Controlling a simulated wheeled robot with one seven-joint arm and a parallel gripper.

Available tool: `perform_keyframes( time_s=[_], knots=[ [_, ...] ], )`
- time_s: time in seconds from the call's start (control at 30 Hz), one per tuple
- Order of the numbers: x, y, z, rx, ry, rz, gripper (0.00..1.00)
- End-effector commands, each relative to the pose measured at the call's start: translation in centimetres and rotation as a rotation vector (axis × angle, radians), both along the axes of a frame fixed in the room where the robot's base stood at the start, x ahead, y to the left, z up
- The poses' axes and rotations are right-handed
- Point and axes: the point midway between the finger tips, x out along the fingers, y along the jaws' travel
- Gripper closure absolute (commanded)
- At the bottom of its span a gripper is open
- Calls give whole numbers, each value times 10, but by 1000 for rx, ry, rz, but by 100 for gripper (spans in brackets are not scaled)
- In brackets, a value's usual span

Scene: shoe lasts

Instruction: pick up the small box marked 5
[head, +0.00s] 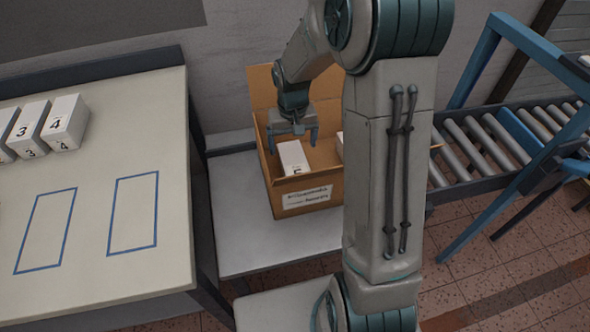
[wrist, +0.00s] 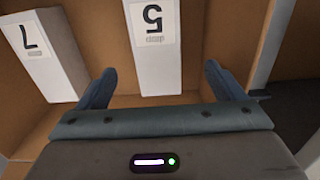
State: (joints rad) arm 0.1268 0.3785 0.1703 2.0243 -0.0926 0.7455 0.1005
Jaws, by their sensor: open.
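The small box marked 5 (wrist: 153,45) stands inside a cardboard carton, its number upside down in the wrist view. In the head view the white box (head: 293,157) is near the carton's front wall, its lower part hidden by that wall. My gripper (head: 293,140) is open, with its fingers down in the carton, just behind and above this box in the head view. In the wrist view my gripper's fingertips (wrist: 158,75) are spread to either side of the box's near end, with gaps on both sides. I see no contact.
The carton (head: 308,195) stands on a grey table (head: 240,220). A box marked 7 (wrist: 42,50) is beside the 5 box in the carton. Boxes marked 3 (head: 28,130) and 4 (head: 65,123) stand on the left table with blue outlines. A roller conveyor (head: 480,145) is right.

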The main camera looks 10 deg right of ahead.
Motion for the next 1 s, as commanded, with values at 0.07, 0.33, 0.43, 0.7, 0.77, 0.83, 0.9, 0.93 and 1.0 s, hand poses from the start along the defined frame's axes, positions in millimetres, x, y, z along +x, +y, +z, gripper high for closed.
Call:
perform_keyframes(
  time_s=[0.07, 0.33, 0.43, 0.7, 0.77, 0.83, 0.9, 0.93, 1.0],
  knots=[
    [-1, 0, -19, 0, 6, 1, 11],
    [-1, 0, -57, 0, 3, 1, 11],
    [-1, 0, -62, 0, 2, 1, 11],
    [3, -6, -94, 1, 4, 1, 11],
    [3, -5, -102, 0, 4, 1, 11],
    [3, -5, -109, 0, 2, 0, 11],
    [3, -5, -112, 0, 1, 1, 11],
    [3, -5, -112, 0, 1, 1, 11],
    [3, -5, -112, 0, 0, 1, 11]
  ],
)
